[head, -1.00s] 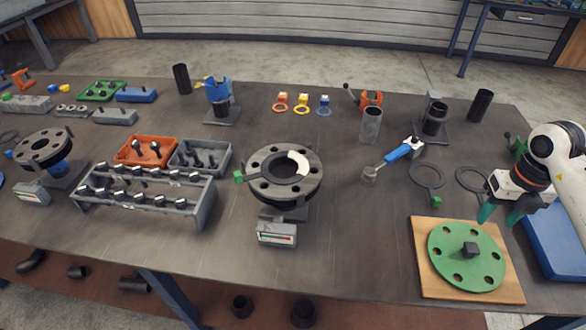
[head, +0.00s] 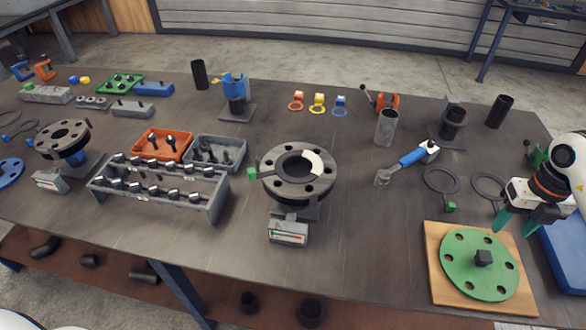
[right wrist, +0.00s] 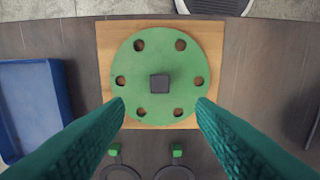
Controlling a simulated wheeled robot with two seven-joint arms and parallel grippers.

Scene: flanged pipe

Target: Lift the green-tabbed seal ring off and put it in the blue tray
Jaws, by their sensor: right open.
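A dark flange (head: 330,178) stands on a support near the middle of the table. A green tab (head: 252,173) sticks out from its left side; the seal ring it belongs to lies on the flange and is hard to tell apart from it. A pale segment shows on the flange top. The blue tray (head: 568,250) is at the right edge, partly hidden by my right arm; it also shows in the right wrist view (right wrist: 30,100). My right gripper (head: 516,224) is open and empty, above the wooden board. My left gripper is not in view.
A green disc (head: 460,268) with a dark knob lies on a wooden board (head: 437,285). A blue-handled tool (head: 413,157) lies right of the flange. A bolt rack (head: 215,205) stands to its left.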

